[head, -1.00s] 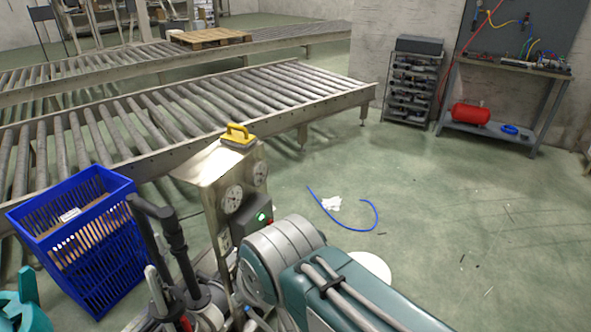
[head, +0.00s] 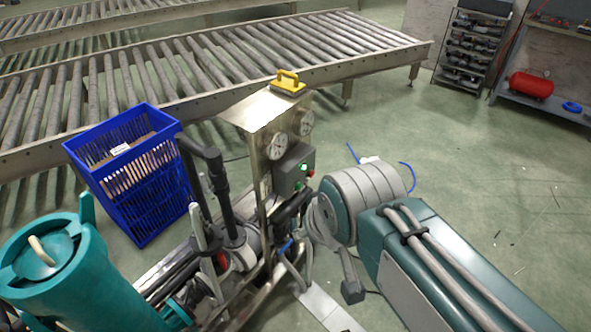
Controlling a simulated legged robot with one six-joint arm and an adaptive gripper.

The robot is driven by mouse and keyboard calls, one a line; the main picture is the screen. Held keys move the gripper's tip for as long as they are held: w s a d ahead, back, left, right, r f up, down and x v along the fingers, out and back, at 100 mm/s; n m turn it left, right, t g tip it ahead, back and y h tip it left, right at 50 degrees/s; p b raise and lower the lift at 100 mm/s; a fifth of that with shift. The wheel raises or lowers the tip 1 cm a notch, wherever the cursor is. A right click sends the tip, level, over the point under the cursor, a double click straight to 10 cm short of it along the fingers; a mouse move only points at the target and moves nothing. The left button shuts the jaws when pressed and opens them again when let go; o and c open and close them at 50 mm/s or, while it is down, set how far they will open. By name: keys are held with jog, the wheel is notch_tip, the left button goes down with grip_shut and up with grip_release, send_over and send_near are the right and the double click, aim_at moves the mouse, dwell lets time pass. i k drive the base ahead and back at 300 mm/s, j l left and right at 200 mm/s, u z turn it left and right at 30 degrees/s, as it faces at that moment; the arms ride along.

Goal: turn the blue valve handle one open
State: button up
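A stainless steel cabinet (head: 258,125) with two round gauges and a yellow-handled top stands at the centre. Below its green-lit control box (head: 294,168), a small blue handle (head: 285,246) shows among pipes and hoses. It looks like the blue valve handle, but its setting is too small to tell. My teal and grey arm reaches in from the lower right. A dark part that looks like my gripper (head: 292,208) is beside the cabinet, just above the blue handle. Its fingers are not clear, and I cannot tell whether it touches anything.
Black upright pipes (head: 207,165) and a teal cylinder (head: 60,262) stand left of the cabinet. A blue crate (head: 130,172) is behind them. A roller conveyor (head: 200,75) runs along the back. A blue hose (head: 409,175) lies on the floor at right, where the floor is mostly clear.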

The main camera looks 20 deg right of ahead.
aim_at(289, 242)
jog(key=i+z, duration=0.2)
jog(key=z, duration=0.15)
jog(key=i+z, duration=0.3)
jog(key=k+j, duration=0.05)
